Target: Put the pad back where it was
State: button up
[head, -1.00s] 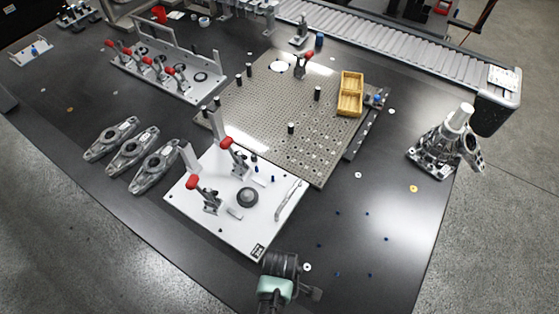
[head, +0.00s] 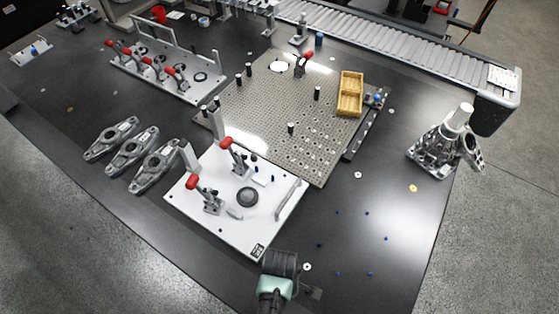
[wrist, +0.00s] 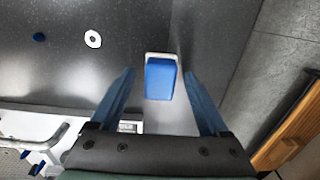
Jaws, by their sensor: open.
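In the wrist view a small blue block with a white edge (wrist: 160,80), which I take to be the pad, is at the picture's middle. My gripper (wrist: 160,74) is open, with one blue finger on each side of the block. Dark gaps show between it and both fingers. I cannot tell whether the block rests on the table or how deep it sits between the fingers. In the head view my gripper (head: 309,291) is low at the bottom, by the front corner of the white fixture plate (head: 235,232). The arm hides the block there.
A perforated plate (head: 262,115) with a yellow tray (head: 350,107) lies behind. Small blue pins and a white washer (wrist: 92,39) lie nearby. The table edge is close on the wrist view's right.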

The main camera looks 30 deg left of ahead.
notch_tip(320, 180, up, 12)
jog(key=p, duration=0.1)
jog(key=w+a+r+m+t+y, duration=0.15)
jog(key=w+r+m+t, duration=0.45)
jog(key=w+r, duration=1.05)
jog(key=w+d+r+m+t, duration=0.1)
jog(key=w+r+t, duration=0.3)
jog(key=r, duration=0.4)
jog(key=w+d+r+m+t, duration=0.1)
jog(key=w+r+t, duration=0.25)
jog(key=r, duration=0.35)
jog(key=s+d+r+m+t, duration=0.1)
jog(key=d+r+m+t, duration=0.25)
jog(key=r, duration=0.85)
jog(key=s+d+r+m+t, duration=0.15)
jog(key=r+t, duration=0.25)
jog(key=r, duration=0.9)
jog(key=s+d+r+m+t, duration=0.2)
jog(key=s+r, duration=0.3)
jog(key=r, duration=0.3)
jog(key=s+d+r+m+t+h, duration=0.1)
jog(key=s+d+r+m+t, duration=0.1)
jog(key=s+r+t, duration=0.2)
notch_tip(320, 180, up, 4)
jog(key=shift+s+f+m, duration=0.1)
jog(key=shift+s+m, duration=0.2)
jog(key=shift+s, duration=0.5)
jog(key=shift+f+h, duration=0.15)
jog(key=shift+h, duration=0.1)
